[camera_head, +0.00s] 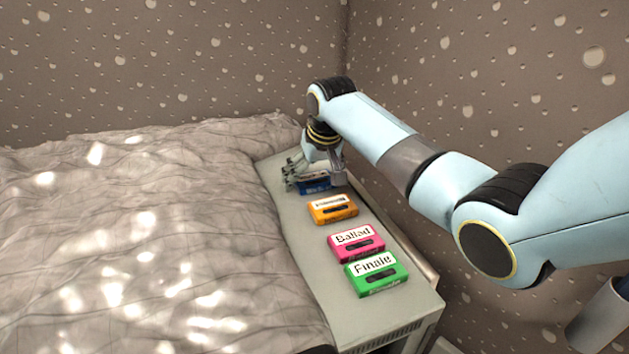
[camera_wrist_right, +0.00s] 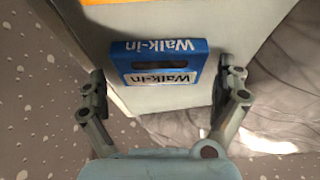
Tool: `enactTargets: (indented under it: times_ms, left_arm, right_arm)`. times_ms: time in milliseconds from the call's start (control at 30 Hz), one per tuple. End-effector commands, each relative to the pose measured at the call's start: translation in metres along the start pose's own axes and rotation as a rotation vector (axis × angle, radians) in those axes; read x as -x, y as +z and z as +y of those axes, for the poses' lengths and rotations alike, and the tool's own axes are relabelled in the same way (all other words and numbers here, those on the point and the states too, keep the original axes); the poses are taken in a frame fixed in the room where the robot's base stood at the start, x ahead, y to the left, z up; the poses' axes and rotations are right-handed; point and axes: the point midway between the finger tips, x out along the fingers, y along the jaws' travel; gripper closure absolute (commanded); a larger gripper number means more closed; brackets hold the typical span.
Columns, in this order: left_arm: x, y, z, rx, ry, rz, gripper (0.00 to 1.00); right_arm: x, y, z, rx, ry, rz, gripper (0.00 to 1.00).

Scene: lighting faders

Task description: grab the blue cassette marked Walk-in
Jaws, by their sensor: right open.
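The blue cassette (camera_wrist_right: 160,68) has white labels that read Walk-in, upside down in the right wrist view. It lies on the grey surface between the two fingers of my right gripper (camera_wrist_right: 161,90), which is open. My left gripper is not in view.
On the grey unit (camera_head: 292,220), an orange cassette (camera_head: 332,209), a pink cassette marked Ballad (camera_head: 356,244) and a green one marked Finale (camera_head: 375,274) lie in a row towards the front. A rumpled bed cover (camera_head: 140,230) borders it on the left, a spotted wall (camera_head: 440,80) on the right.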

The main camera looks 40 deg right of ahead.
Motion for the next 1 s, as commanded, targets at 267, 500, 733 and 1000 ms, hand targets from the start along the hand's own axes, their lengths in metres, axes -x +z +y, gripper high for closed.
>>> enactTargets:
  times_ms: [267,500,733,1000]
  left_arm:
    - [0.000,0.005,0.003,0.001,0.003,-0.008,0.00]
    - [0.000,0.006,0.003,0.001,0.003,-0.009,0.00]
    - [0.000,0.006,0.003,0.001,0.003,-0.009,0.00]
    - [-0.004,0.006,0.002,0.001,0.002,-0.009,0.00]
  right_arm:
    - [0.001,0.000,0.000,0.000,0.000,0.000,0.20]
    - [0.001,0.000,0.000,0.000,0.000,0.000,0.51]
    - [0.001,0.000,0.000,0.000,0.000,0.001,0.54]
    - [0.018,-0.008,0.000,0.000,0.000,0.004,0.54]
